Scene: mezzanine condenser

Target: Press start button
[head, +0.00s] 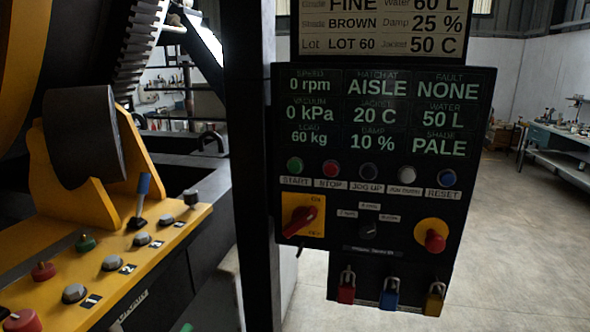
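The control panel (384,260) is a black box on a dark post, filling the middle of the head view. The green start button (295,165) is at the left end of its button row, above a label reading START. It stands clear, with nothing touching it. To its right are a red STOP button (332,169), a dark JOG UP button (367,171), a white button (407,174) and a blue RESET button (448,178). The display above reads 0 rpm, AISLE, fault NONE, 0 kPa, 20 C and 50 L. Neither of my grippers shows.
A red rotary switch (300,220) and a red emergency knob (433,238) sit lower on the panel. Padlocks hang beneath. A yellow console (120,270) with knobs and a lever stands at left by a large drum. Open floor (520,240) lies at right.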

